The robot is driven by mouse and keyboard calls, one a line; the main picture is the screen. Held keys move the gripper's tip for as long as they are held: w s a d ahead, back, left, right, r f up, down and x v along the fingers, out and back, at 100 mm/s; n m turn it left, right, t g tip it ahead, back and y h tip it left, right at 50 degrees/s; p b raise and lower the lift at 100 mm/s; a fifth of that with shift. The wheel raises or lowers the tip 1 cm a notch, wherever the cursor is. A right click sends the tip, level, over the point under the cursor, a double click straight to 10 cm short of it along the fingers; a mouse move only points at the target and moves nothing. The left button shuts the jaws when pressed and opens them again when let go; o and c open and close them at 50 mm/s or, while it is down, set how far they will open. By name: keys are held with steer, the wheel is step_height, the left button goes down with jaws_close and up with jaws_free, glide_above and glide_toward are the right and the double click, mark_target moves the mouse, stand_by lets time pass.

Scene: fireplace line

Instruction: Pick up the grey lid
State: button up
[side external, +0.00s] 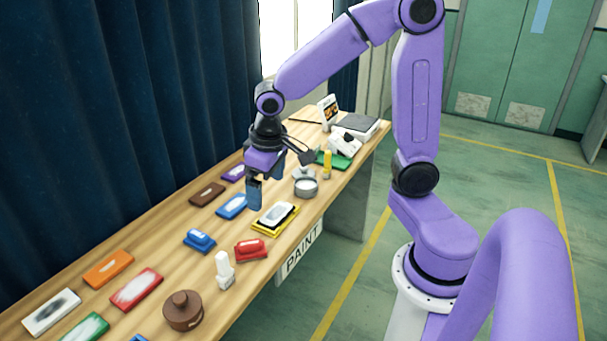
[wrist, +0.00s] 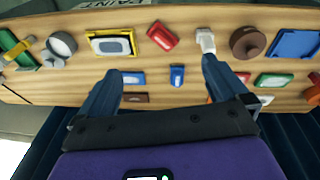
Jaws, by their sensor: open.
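The grey lid (side external: 306,188) is a round grey piece with a paler face, on the wooden table right of my gripper in the side view. In the wrist view the grey lid (wrist: 62,44) lies at the upper left, outside the span of my fingers. My gripper (side external: 266,180) points down above the table with its blue fingers apart and nothing between them. In the wrist view my gripper (wrist: 162,68) also shows wide open, over small blue and red blocks. The lid's far side is hidden in the side view.
A yellow tray with a grey block (side external: 275,218), a yellow upright piece (side external: 327,164) and a green piece (side external: 338,160) are near the lid. A brown knobbed lid (side external: 183,311) and a white piece (side external: 224,270) stand nearer. A dark curtain (side external: 110,120) hangs behind the table.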

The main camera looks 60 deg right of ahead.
steer(key=w+d+f+m+h, duration=0.1)
steer(key=w+d+f+m, duration=0.1)
steer(key=w+d+m, duration=0.5)
steer(key=m+h, duration=0.3)
steer(key=m, duration=0.7)
glide_above(304, 171)
steer(key=a, duration=0.2)
steer(key=shift+g, duration=0.3)
steer(key=f, duration=1.6)
steer(key=shift+w+d+f, duration=0.25)
steer(key=shift+f, duration=0.05)
steer(key=d+f, duration=0.2)
steer(key=f, duration=0.1)
steer(key=shift+w+f+y, duration=0.1)
steer(key=shift+y, duration=0.2)
steer(key=shift+w+d+f, duration=0.1)
steer(key=shift+d+f, duration=0.2)
steer(key=shift+f, duration=0.35)
steer(key=c, duration=0.8)
